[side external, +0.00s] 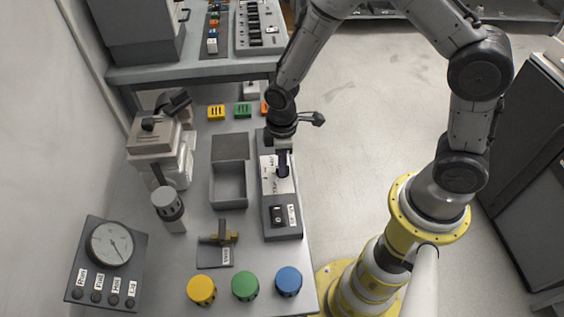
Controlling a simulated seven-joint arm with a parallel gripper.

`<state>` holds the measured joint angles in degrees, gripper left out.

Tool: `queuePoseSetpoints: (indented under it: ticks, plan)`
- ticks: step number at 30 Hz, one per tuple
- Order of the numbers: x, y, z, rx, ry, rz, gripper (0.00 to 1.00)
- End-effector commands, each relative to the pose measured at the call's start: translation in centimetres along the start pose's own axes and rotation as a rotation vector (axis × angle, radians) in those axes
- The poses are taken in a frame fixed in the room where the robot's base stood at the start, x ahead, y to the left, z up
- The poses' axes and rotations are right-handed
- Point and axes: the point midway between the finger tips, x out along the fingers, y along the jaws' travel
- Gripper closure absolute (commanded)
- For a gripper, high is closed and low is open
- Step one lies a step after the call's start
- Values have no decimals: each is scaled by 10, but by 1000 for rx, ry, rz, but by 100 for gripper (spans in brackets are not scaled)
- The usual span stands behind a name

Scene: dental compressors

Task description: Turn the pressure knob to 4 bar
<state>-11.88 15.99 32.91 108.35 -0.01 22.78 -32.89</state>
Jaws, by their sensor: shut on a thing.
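My gripper (283,168) points down over the long grey control box (282,222) at the right edge of the bench. It is shut on a small dark part on the box's white labelled plate (270,182). The fingers hide most of this part, so I cannot tell its shape or its setting, or be sure it is the pressure knob. A round dial gauge (110,244) sits on a dark panel at the lower left. Its needle shows, but its figures are too small to read.
A black switch (278,214) is on the box's near end. Yellow (202,289), green (245,286) and blue (289,281) knobs line the front edge. A grey-capped cylinder (168,204), an open grey tray (228,203) and a brass valve (222,237) stand left of the box.

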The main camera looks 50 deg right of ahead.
Motion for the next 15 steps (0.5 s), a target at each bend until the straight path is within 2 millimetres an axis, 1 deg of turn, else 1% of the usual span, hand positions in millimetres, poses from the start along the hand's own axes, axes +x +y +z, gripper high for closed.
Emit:
queuePoseSetpoints:
  ticks: [12, 13, 15]
  plan:
    - [-1, 0, -1, -5, 2, 1, 100]
    - [-1, 0, -1, -5, 2, 2, 77]
    - [-1, 0, -1, -4, 2, 1, 65]
